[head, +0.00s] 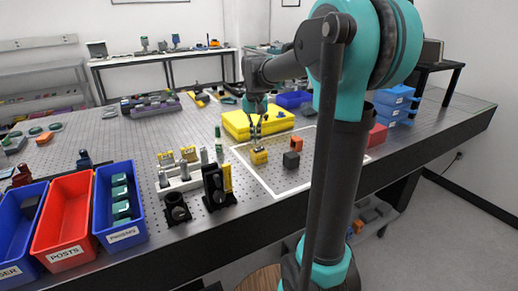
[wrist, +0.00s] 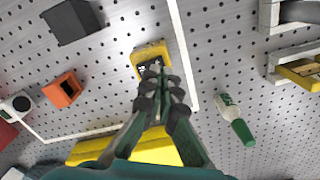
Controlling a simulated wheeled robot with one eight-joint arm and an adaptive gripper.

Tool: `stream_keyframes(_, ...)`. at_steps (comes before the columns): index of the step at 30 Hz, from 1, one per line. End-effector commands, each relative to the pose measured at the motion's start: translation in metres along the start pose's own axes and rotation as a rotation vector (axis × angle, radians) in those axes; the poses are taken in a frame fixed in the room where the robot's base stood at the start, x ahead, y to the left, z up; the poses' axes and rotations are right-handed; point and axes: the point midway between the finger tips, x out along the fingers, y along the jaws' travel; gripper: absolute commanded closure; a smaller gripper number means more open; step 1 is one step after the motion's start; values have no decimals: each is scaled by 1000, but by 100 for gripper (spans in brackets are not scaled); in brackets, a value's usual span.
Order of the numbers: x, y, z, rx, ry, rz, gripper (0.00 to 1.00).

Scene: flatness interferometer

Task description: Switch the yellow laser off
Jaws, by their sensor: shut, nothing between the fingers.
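A small yellow box with a dark marked face, which looks like the yellow laser (head: 259,157), sits on the perforated table inside a white outline. In the wrist view the yellow laser (wrist: 151,52) lies just beyond my fingertips, which cover part of its lower edge. My gripper (head: 256,146) points down over it, fingers shut and empty; in the wrist view the gripper (wrist: 162,80) has its tips together at the laser's edge. I cannot tell whether they touch. A switch is not clear to see.
A black block (head: 291,160) and an orange block (head: 296,143) stand right of the laser. A large yellow case (head: 236,122) lies behind it. A green-capped bottle (wrist: 236,122) and mounts (head: 182,182) stand to the left in the head view. Labelled bins (head: 64,222) line the front left.

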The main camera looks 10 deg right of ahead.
Motion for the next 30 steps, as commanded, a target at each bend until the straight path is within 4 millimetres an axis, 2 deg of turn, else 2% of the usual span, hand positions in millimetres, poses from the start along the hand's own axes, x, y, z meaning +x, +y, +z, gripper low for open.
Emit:
stream_keyframes(18,-42,0,0,0,0,0,100)
stream_keyframes(30,-44,0,0,0,0,0,100)
